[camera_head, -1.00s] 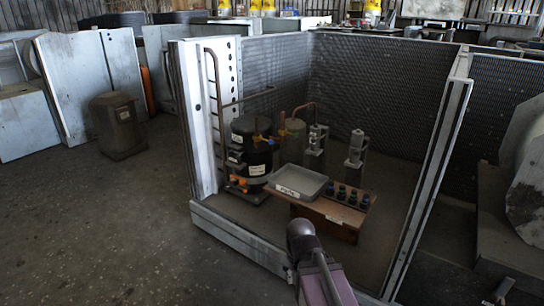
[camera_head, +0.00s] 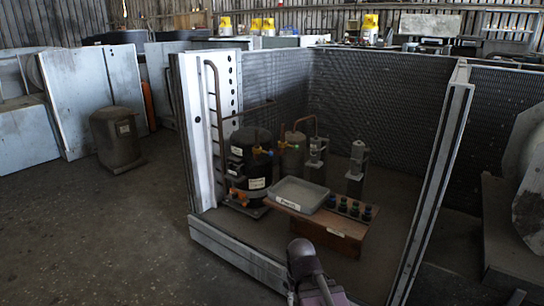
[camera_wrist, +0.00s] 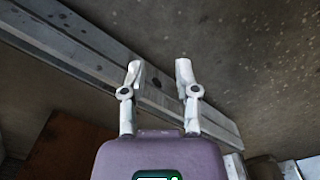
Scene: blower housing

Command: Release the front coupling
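The black compressor (camera_head: 250,165) stands upright inside the open housing at its left side, with copper pipes and small brass and orange fittings (camera_head: 258,150) on it. I cannot tell which fitting is the front coupling. My gripper (camera_wrist: 158,68) is open and empty in the wrist view, its two pale fingers apart over a grey metal rail (camera_wrist: 85,50). The fingers are not distinguishable in the head view, where part of my arm shows at the bottom centre, in front of the housing and well apart from the compressor.
A wooden box (camera_head: 325,231) inside the housing carries a grey tray (camera_head: 299,194) and several small dark caps (camera_head: 355,210). Two grey valve-like parts (camera_head: 357,167) stand behind it. A front sill (camera_head: 235,252) and right post (camera_head: 436,180) edge the opening.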

